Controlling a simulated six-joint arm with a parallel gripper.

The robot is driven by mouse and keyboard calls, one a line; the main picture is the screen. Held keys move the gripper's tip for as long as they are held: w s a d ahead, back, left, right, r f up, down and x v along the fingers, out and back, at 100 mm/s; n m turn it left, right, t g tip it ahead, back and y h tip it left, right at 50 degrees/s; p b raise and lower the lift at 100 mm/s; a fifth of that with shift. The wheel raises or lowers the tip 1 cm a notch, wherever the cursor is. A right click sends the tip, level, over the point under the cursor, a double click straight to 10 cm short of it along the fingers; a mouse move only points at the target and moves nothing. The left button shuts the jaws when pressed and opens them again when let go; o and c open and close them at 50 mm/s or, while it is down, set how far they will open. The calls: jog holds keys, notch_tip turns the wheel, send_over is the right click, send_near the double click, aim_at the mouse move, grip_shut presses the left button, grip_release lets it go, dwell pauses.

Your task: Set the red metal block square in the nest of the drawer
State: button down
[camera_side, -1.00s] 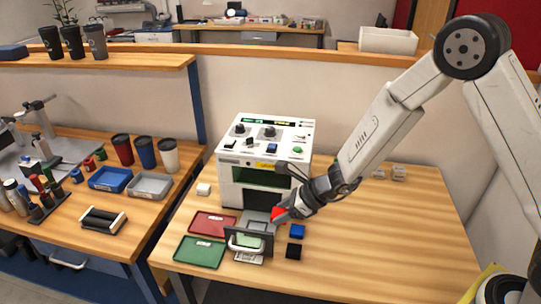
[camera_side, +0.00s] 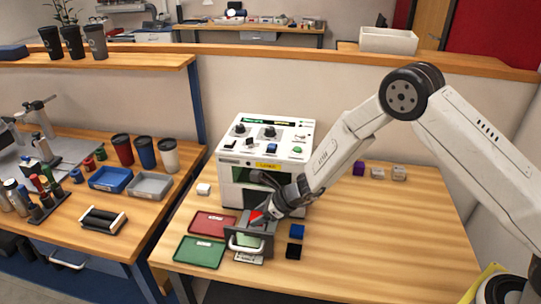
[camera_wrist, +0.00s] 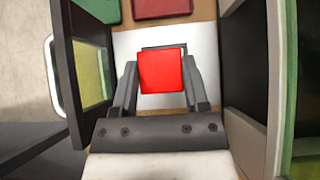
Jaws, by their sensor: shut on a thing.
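The red metal block (camera_wrist: 162,71) is held between the two fingers of my gripper (camera_wrist: 160,85) in the wrist view. In the side view the red block (camera_side: 256,215) shows partly, with my gripper (camera_side: 262,214) over the open drawer (camera_side: 268,236) of the laser marker (camera_side: 262,155). In the wrist view the pale drawer floor (camera_wrist: 125,45) lies beneath the block. A dark outline of the nest (camera_wrist: 180,48) shows just past the block's edge; the block hides most of it. I cannot tell whether the block touches the floor.
The drawer's upright front panel with a window (camera_wrist: 90,70) stands close to the left of my fingers in the wrist view. A red tray (camera_side: 212,224) and a green tray (camera_side: 200,252) lie left of the drawer. Blue (camera_side: 297,232) and black (camera_side: 294,251) blocks lie right of it.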

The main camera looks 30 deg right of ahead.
jog(key=shift+f, duration=0.1)
jog(key=shift+w+f, duration=0.2)
jog(key=shift+f, duration=1.55)
jog(key=shift+f, duration=0.15)
jog(key=shift+c, duration=0.5)
grip_release()
jog(key=shift+r, duration=0.2)
jog(key=shift+s+d+r, duration=0.15)
jog(key=shift+d+r, duration=0.1)
jog(key=shift+r, duration=0.15)
jog(key=v, duration=1.1)
jog(key=shift+s, duration=0.1)
